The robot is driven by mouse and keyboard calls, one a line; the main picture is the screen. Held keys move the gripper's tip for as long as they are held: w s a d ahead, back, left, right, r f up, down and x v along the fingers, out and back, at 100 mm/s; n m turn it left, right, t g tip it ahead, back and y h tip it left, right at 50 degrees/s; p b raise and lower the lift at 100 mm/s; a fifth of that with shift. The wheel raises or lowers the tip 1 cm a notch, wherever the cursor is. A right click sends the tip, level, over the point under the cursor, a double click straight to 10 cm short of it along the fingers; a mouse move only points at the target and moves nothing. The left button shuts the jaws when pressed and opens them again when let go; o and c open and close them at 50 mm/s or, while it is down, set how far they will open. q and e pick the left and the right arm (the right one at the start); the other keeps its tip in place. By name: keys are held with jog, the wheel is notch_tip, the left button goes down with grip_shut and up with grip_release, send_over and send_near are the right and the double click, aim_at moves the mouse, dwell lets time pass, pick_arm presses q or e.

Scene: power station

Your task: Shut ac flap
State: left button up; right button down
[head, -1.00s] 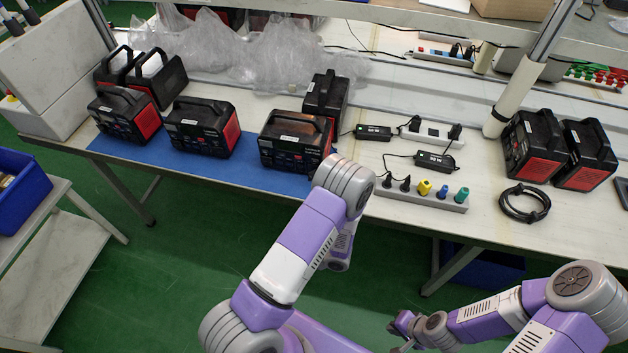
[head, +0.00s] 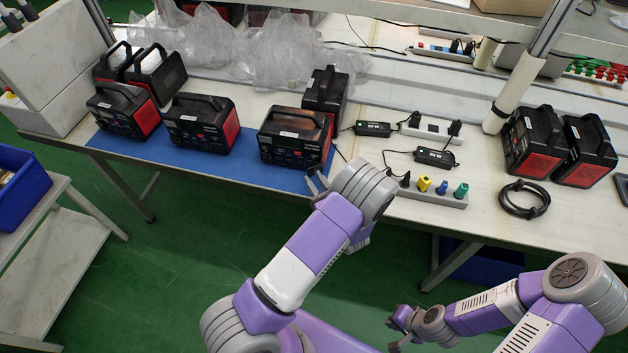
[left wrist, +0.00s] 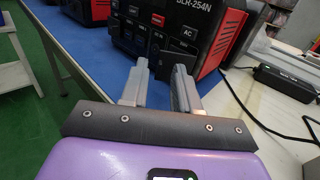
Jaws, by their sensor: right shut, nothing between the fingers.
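The nearest power station (head: 295,138) is black and red and stands upright near the front right end of the blue mat. In the left wrist view its front panel (left wrist: 160,18) shows an AC label, with dark covers below it. A dark flap-like piece (left wrist: 187,52) sits under the AC label; I cannot tell how far it stands open. My left gripper (head: 317,184) is just in front of the station's lower right corner. In the left wrist view its two fingers (left wrist: 162,72) are apart, with nothing between them. My right gripper (head: 399,329) is shut and empty, low and away from the table.
Several other stations stand on the blue mat (head: 215,168) and at the table's right. A power strip (head: 440,195) with coloured plugs, adapters and a coiled cable (head: 524,200) lie right of the mat. A thin cable (left wrist: 240,105) runs right of my left gripper.

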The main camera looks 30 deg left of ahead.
pick_arm(q)
jog(key=shift+w+a, duration=0.2)
jog(key=shift+a, duration=0.15)
grip_shut()
